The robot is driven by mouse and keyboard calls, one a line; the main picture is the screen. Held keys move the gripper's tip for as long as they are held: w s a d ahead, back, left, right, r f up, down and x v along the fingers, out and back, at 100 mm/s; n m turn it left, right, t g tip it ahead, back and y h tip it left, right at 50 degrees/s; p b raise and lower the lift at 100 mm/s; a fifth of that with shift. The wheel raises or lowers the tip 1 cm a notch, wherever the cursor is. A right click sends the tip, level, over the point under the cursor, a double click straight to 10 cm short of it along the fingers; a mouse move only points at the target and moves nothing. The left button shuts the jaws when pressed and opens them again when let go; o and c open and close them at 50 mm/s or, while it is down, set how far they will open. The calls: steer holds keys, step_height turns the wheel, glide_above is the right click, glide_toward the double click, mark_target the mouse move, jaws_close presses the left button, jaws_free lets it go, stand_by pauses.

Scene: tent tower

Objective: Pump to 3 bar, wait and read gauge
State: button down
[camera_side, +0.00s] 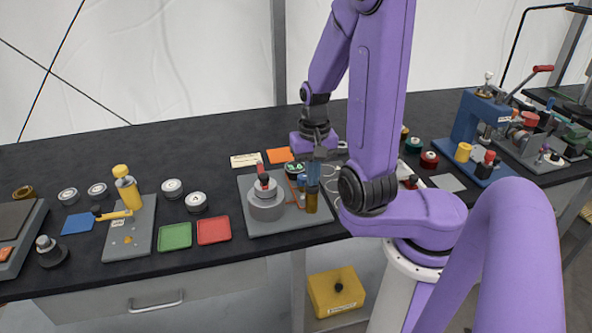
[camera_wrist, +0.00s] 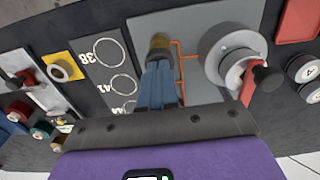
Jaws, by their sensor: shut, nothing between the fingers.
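A grey base plate (camera_side: 247,190) carries a grey round housing (camera_side: 266,207) with a red lever and dark knob on top; the red lever (camera_wrist: 247,92) also shows in the wrist view. Beside it stands an amber cylinder (camera_side: 311,203), joined to the housing by orange piping (camera_wrist: 181,57). A round dark gauge (camera_side: 294,168) with green digits sits at the plate's back edge; its digits are too small to read. My gripper (camera_side: 313,180) points down with blue fingers shut and empty, directly above the amber cylinder. I cannot tell whether the fingertips touch its top.
White-ringed numbered marks (camera_wrist: 108,52) lie beside the plate. A red tray (camera_side: 213,230) and a green tray (camera_side: 174,236) lie to the left. Several round pots (camera_side: 196,201) and a grey board (camera_side: 130,240) are farther left. A blue press (camera_side: 478,125) stands at the right.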

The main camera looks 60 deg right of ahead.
steer(key=shift+r, duration=1.85)
steer(key=shift+f, duration=1.9)
steer(key=shift+r, duration=1.9)
steer(key=shift+r, duration=0.1)
steer(key=shift+r, duration=2.95)
steer(key=shift+w, duration=0.1)
